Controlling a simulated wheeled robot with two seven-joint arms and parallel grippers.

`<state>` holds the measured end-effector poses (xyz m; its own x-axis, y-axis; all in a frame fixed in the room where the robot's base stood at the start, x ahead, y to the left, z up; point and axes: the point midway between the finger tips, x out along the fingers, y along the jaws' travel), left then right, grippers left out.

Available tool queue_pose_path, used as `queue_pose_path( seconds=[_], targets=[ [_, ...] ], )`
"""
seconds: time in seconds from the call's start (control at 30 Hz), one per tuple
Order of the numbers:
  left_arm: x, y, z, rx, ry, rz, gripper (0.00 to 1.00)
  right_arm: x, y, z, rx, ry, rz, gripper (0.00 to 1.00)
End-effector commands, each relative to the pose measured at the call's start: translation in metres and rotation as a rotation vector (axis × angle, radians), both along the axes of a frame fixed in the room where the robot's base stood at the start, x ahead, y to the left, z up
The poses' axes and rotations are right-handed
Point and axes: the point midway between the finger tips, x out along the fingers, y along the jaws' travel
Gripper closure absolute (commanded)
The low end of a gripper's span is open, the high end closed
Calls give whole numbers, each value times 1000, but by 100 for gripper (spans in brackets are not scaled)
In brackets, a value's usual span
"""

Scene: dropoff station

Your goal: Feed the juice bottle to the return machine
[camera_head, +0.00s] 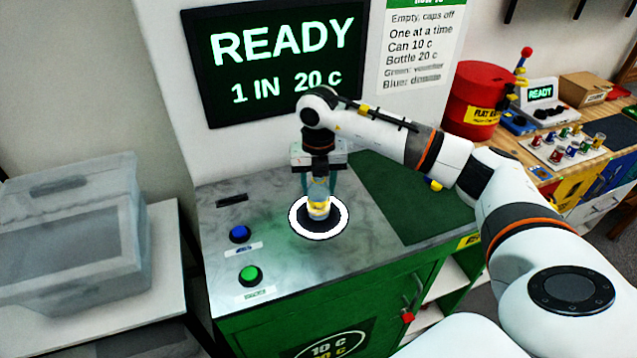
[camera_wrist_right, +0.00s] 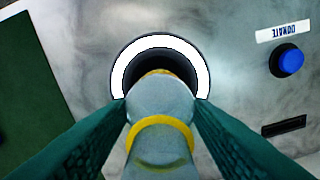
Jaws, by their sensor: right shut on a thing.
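The juice bottle (camera_head: 318,203) is a clear bottle with a yellow band, held at the round white-ringed opening (camera_head: 297,222) of the return machine (camera_head: 222,269). My right gripper (camera_head: 319,186) is shut on the bottle from above. In the right wrist view the bottle (camera_wrist_right: 160,150) lies between the two green fingers of the gripper (camera_wrist_right: 160,122), its far end over the dark hole inside the white ring (camera_wrist_right: 203,72). I cannot tell how deep it reaches into the hole. The machine's screen (camera_head: 281,60) reads "READY" and "1 IN 20 c". My left gripper is not in view.
A blue button (camera_head: 239,234), a green button (camera_head: 250,275) and a dark slot (camera_head: 232,200) are on the machine's top, left of the opening. A translucent bin (camera_head: 75,235) stands at the left. A red drum (camera_head: 478,100) and a cluttered bench are at the right.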

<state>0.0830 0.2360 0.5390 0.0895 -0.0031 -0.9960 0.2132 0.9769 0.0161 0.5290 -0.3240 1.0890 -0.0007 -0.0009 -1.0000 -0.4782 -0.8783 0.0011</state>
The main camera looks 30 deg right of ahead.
Motion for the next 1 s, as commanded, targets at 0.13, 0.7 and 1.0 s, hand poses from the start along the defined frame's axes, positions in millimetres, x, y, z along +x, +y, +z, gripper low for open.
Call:
queue_pose_path(
  seconds=[0.13,0.7,1.0],
  targets=[
    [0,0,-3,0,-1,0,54,0,0,-2,0,0,0,75],
    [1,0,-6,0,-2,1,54,0,0,-5,0,0,0,75],
    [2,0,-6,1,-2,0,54,0,0,-6,0,0,0,75]
  ],
)
